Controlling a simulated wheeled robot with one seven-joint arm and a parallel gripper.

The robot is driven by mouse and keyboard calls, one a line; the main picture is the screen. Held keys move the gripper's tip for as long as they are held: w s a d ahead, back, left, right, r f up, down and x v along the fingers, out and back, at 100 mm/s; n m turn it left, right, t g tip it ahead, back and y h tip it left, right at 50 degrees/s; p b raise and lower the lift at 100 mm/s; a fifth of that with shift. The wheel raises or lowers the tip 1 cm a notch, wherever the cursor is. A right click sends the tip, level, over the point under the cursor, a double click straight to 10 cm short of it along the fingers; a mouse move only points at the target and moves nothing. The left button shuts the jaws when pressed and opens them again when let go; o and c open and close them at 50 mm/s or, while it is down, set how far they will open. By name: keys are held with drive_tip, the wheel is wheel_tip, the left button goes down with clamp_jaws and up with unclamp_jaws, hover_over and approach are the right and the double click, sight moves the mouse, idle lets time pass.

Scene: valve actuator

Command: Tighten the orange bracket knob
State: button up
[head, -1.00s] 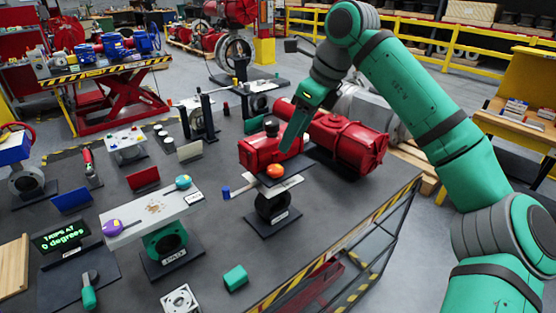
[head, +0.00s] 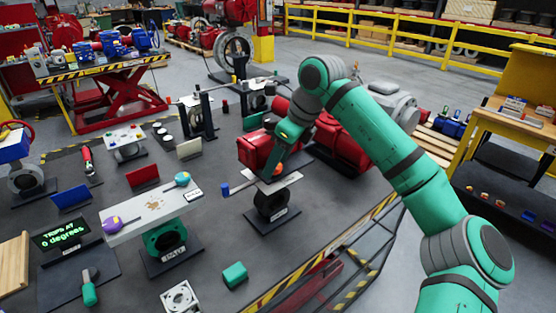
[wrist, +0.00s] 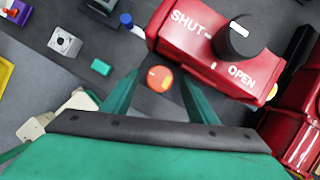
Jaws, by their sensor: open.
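The orange knob (wrist: 160,78) shows in the wrist view between the two green fingers of my gripper (wrist: 158,85). The fingers are spread, with visible space on both sides of the knob. In the head view the knob (head: 277,170) is mostly hidden behind my gripper (head: 282,158), which points down over it. The knob sits on a pale bracket plate (head: 288,182) above a dark round valve body (head: 271,205). Whether the fingertips are level with the knob cannot be told.
A red actuator box (wrist: 215,40) marked SHUT and OPEN, with a black knob (wrist: 238,37), stands close beside the orange knob. A blue-ended handle (head: 226,189) sticks out left of the bracket. A green block (head: 235,274) lies on the table in front.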

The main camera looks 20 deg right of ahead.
drive_tip(key=c, duration=1.1)
drive_tip(key=shift+o, duration=0.2)
drive_tip(key=shift+r, duration=0.1)
drive_tip(key=m, duration=0.2)
drive_tip(key=m+h, duration=0.1)
drive_tip(key=m, duration=0.1)
drive_tip(key=m+t+h, duration=0.1)
drive_tip(key=shift+s+a+m, duration=0.1)
drive_tip(key=shift+a+m, duration=0.2)
drive_tip(key=shift+m, duration=0.1)
drive_tip(key=m, duration=0.2)
drive_tip(key=m+h, duration=0.1)
drive_tip(key=m, duration=0.1)
drive_tip(key=m+h, duration=0.1)
drive_tip(key=shift+a+m, duration=0.3)
drive_tip(key=shift+m, duration=0.1)
drive_tip(key=o, duration=1.1)
drive_tip(key=shift+c, duration=0.2)
